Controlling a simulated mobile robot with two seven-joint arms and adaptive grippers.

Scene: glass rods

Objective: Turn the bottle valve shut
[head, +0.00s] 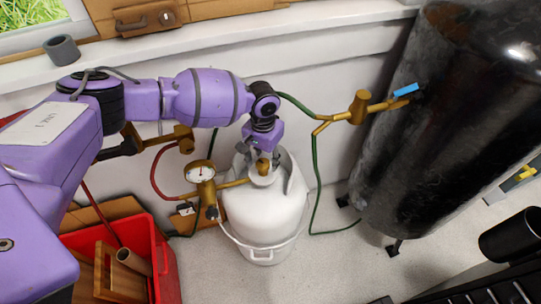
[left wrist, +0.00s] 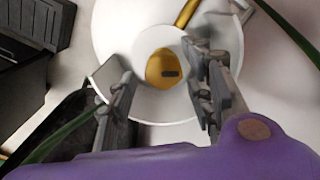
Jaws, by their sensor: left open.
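The white gas bottle (head: 264,218) stands upright on the floor in the middle of the head view. Its brass valve (head: 263,165) sits on top; in the left wrist view the valve (left wrist: 161,69) shows from above as a round gold knob with a dark slot. My left gripper (head: 262,160) points down over the bottle top. In the left wrist view its fingers (left wrist: 163,95) are apart, one to each side of the valve, and hold nothing. Whether a finger touches the valve cannot be told. My right gripper is not in view.
A brass regulator with a gauge (head: 200,172) joins the valve from the left. A green hose (head: 315,170) hangs right of the bottle. A black tank (head: 430,130) stands at right, a red crate (head: 165,265) at lower left. The floor in front of the bottle is clear.

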